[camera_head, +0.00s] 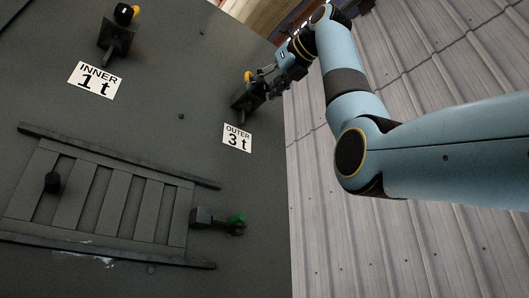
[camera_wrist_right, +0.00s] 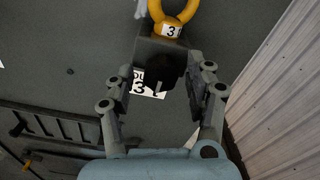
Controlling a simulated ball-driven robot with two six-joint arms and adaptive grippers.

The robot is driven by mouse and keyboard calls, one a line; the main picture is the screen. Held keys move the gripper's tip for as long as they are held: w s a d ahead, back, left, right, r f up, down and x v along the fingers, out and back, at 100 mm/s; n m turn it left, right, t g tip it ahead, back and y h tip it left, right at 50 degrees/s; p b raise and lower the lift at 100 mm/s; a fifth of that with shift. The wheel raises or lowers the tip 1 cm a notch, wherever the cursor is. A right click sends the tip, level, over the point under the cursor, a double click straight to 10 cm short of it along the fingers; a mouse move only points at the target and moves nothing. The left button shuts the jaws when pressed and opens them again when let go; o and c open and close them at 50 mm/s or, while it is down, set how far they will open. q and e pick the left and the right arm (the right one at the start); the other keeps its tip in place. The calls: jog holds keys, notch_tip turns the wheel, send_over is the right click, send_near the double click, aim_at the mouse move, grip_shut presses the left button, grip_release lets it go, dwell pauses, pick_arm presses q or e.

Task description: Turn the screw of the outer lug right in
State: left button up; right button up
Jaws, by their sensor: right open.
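The outer lug (camera_head: 247,97) is a dark block with a yellow ring, standing on the dark panel above its "OUTER 3 t" label (camera_head: 237,138). In the right wrist view the lug (camera_wrist_right: 158,50) carries the yellow ring (camera_wrist_right: 184,23) and a small "3" tag (camera_wrist_right: 171,31). A dark rounded part (camera_wrist_right: 168,74), possibly the screw head, sticks out toward the camera. My right gripper (camera_head: 270,78) is at the lug's right side. In its wrist view, its open fingers (camera_wrist_right: 161,76) stand either side of this part; contact cannot be told. My left gripper is out of view.
The inner lug (camera_head: 117,40) with its "INNER 1 t" label (camera_head: 96,80) is at the upper left. A slatted grille (camera_head: 110,200) with raised rails lies below. Beside it is a latch-like part with a green end (camera_head: 236,217). A corrugated wall (camera_head: 440,60) is at right.

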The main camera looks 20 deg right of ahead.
jog(key=v, duration=1.2)
jog(key=shift+w, duration=0.1)
